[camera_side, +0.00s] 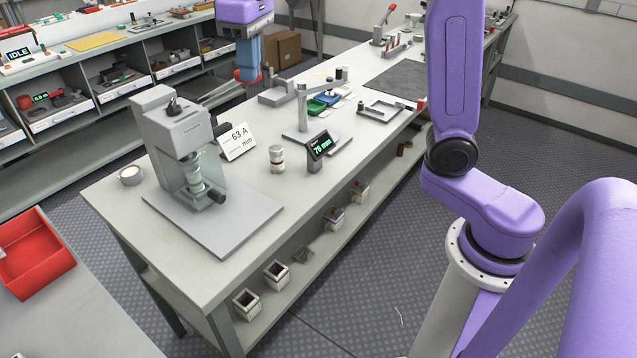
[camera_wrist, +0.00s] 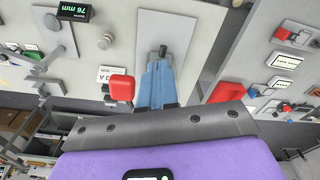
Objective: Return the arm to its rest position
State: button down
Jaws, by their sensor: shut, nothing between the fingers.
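My gripper (camera_side: 247,80) hangs in the air at the top of the side view, beyond the back edge of the workbench (camera_side: 120,210). Its blue fingers are together and nothing shows between them. It points down and touches nothing that I can see. In the wrist view the blue gripper (camera_wrist: 158,72) reaches up the middle, over the grey test device, whose plate (camera_wrist: 205,35) shows behind. A red block (camera_wrist: 121,88) sits beside the fingers there; I cannot tell what it belongs to. My purple arm fills the right side of the side view.
The grey press-like device (camera_side: 180,140) stands on its plate, with a clear shield. Near it are a 63 A card (camera_side: 237,142), a banded cylinder (camera_side: 277,158) and a 76 mm display (camera_side: 320,147). A post (camera_side: 302,105) stands behind. Shelves (camera_side: 110,85) line the left; a red bin (camera_side: 35,255) sits front left.

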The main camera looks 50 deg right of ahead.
jog(key=s+d+f+n, duration=0.2)
jog(key=s+f, duration=0.3)
jog(key=s, duration=0.4)
jog(key=s+d+f+n, duration=0.2)
jog(key=s+f, duration=0.4)
jog(key=s, duration=0.3)
jog(key=s+d+f+n, duration=0.2)
jog(key=s+f+n, duration=0.2)
jog(key=s, duration=0.5)
jog(key=shift+f+n+g, duration=0.3)
jog(key=shift+f, duration=0.55)
jog(key=shift+s+d, duration=0.1)
